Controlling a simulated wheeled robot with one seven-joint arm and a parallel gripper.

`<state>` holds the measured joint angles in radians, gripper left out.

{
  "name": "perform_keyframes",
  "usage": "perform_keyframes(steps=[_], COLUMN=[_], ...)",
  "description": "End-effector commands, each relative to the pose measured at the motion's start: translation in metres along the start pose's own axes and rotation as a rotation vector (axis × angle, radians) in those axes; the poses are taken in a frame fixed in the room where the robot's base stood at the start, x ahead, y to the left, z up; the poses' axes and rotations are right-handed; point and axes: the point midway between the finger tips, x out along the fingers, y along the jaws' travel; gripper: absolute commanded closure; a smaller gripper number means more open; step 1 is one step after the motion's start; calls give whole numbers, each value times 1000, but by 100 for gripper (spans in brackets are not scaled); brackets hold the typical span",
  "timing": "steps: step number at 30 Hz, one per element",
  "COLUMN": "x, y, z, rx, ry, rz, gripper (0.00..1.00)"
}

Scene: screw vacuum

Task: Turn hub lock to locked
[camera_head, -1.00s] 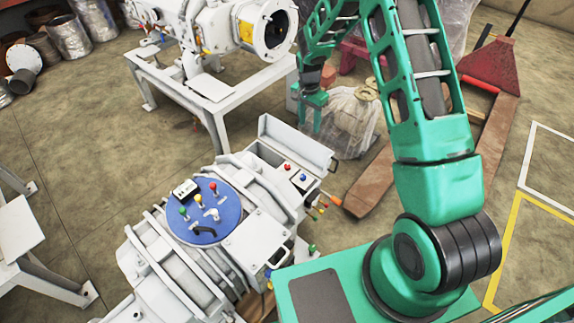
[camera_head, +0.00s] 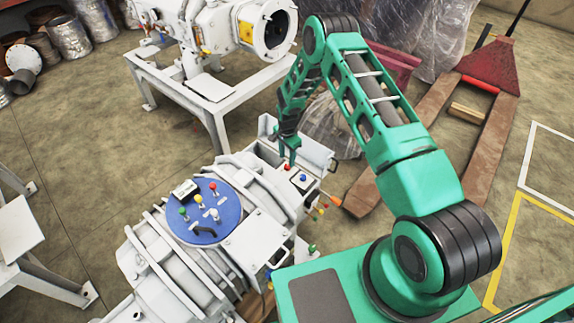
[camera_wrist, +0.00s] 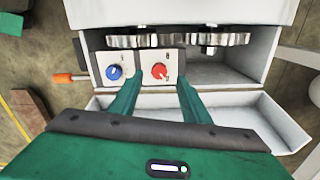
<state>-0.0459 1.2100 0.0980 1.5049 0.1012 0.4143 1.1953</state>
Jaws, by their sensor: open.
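A small panel (camera_wrist: 138,72) carries a blue knob (camera_wrist: 114,72) and a red knob (camera_wrist: 159,71), each with a white pointer mark. I cannot read any label that says which control is the hub lock. In the wrist view my gripper (camera_wrist: 160,84) is open, with its green fingers on either side of the red knob's line; whether they touch anything is not clear. In the head view my gripper (camera_head: 288,162) points down over the machine's box, beside the blue knob (camera_head: 303,178). The red knob is mostly hidden there by the fingers.
A blue disc (camera_head: 222,225) with coloured levers sits on the white machine. An open lid (camera_wrist: 235,112) lies along the panel's near side. An orange handle (camera_wrist: 62,77) sticks out to the left. A second machine (camera_head: 215,25) and a pallet jack (camera_head: 490,66) stand behind.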

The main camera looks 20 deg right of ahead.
Motion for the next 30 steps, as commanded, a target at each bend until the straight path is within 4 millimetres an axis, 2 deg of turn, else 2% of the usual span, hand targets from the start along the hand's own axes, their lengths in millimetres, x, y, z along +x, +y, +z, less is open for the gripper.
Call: perform_keyframes(steps=[3, 9, 21, 22, 24, 27, 30], x=[21, 42, 48, 48, 48, 48, 48], y=[0, 0, 0, 0, 0, 0, -1], z=[0, 0, 0, 0, 0, 0, 0], rx=[0, 0, -1, -1, -1, -1, -1], ry=[0, 0, 1, 0, 0, 0, 0], rz=[0, 0, 0, 0, 0, -1, -2], gripper=[57, 57, 57, 62, 79, 98, 98])
